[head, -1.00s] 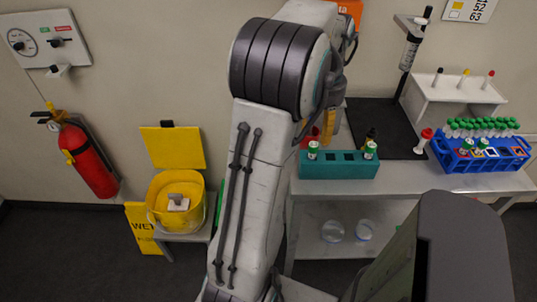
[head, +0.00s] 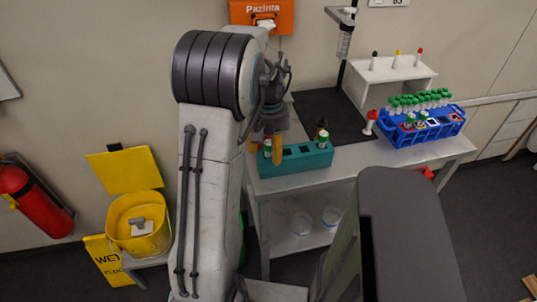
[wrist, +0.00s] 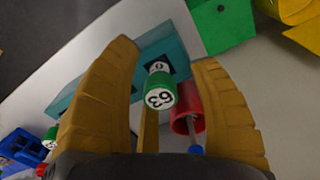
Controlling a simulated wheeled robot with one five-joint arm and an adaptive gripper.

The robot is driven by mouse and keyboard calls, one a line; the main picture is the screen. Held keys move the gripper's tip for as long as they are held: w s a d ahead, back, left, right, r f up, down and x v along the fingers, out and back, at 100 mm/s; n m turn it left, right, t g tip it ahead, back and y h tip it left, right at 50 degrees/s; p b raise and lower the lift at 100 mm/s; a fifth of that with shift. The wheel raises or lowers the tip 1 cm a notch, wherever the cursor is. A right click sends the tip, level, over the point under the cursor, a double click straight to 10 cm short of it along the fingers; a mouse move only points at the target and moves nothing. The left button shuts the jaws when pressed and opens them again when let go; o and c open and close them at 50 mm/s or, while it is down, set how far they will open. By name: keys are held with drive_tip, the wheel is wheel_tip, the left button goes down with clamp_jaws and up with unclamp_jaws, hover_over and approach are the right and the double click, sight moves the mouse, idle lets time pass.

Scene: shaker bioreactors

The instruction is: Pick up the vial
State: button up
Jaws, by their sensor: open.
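My gripper is open and empty. In the head view my gripper (head: 265,152) is at the left end of the teal rack (head: 305,161), and the vial (head: 267,147) is partly hidden by it. Another green-capped vial (head: 324,138) stands at the rack's right end.
A red object (wrist: 186,108) is close to the right finger in the wrist view. A blue rack (head: 440,128) with several green-capped tubes stands to the right on the bench. A dark mat (head: 330,108) lies behind the teal rack. A yellow bucket (head: 138,222) is at left.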

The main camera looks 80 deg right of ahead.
drive_tip(key=shift+f, duration=0.15)
clamp_jaws()
idle(0.5)
